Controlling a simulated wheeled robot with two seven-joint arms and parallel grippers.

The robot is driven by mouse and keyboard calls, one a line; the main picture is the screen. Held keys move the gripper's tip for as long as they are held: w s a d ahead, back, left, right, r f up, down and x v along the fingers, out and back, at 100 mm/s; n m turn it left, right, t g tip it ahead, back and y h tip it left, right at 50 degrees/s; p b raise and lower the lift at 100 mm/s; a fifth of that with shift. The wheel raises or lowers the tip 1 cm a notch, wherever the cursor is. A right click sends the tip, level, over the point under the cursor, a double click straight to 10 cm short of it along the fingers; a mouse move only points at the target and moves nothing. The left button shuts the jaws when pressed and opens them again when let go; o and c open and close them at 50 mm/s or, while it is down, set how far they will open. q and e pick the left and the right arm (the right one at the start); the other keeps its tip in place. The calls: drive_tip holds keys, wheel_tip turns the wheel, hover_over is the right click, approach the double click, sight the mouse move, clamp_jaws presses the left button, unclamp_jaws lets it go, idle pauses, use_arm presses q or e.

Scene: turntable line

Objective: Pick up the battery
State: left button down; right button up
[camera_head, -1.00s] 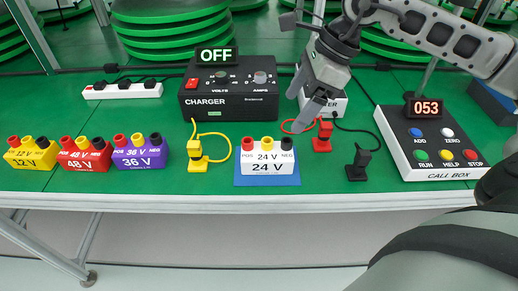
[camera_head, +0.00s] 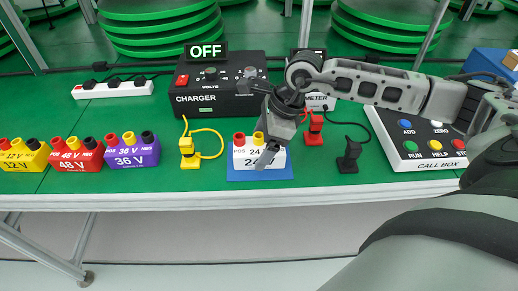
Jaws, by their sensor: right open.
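Several batteries stand along the front of the green table. The white 24 V battery (camera_head: 245,160) stands on a blue mat (camera_head: 235,176), with its right side partly hidden by my right gripper. The purple 36 V battery (camera_head: 130,157), red 48 V battery (camera_head: 75,161) and yellow 12 V battery (camera_head: 22,162) stand in a row to its left. My right gripper (camera_head: 266,158) is open and empty, fingers pointing down over the right part of the white battery. I cannot tell whether it touches the battery. My left gripper is not in view.
A black charger (camera_head: 215,95) reading OFF stands behind. A yellow plug (camera_head: 187,150) is left of the mat; red (camera_head: 314,131) and black (camera_head: 349,156) plugs are right. The call box (camera_head: 415,145) is farther right. A power strip (camera_head: 115,88) lies back left.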

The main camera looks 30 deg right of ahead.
drive_tip(key=shift+x, duration=0.85)
drive_tip(key=c, duration=1.2)
drive_tip(key=shift+w+r, duration=0.1)
drive_tip(key=c, duration=0.3)
drive_tip(key=shift+c, duration=0.2)
